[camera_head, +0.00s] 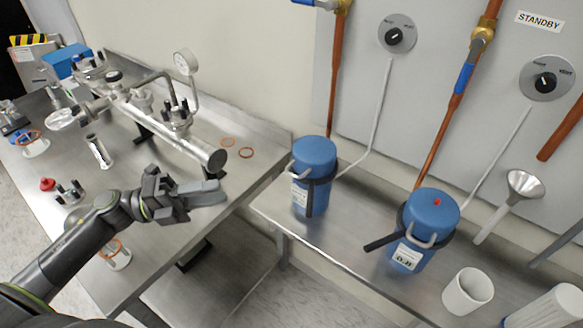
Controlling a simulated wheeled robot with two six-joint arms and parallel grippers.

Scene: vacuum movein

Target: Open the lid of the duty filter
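Two blue filter canisters stand upright on the steel bench at the right. The left blue canister (314,152) has a blue lid with a pale curved handle, a dark clamp band and a dark lever hanging down. The right blue canister (433,212) has a lid with a red dot, a pale handle, and a dark lever pointing left. Both lids are on. A STANDBY sign is above the right side; no duty sign is readable. My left gripper (216,192) is over the left table's edge, apart from both canisters. Its fingers look together and empty. My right gripper is not in view.
The left steel table (215,170) carries metal vacuum piping (165,130), a gauge (185,62) and small parts. A gap separates it from the filter bench (345,245). White cups (467,291) and a funnel (523,185) are near the right canister. Pipes run up the wall.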

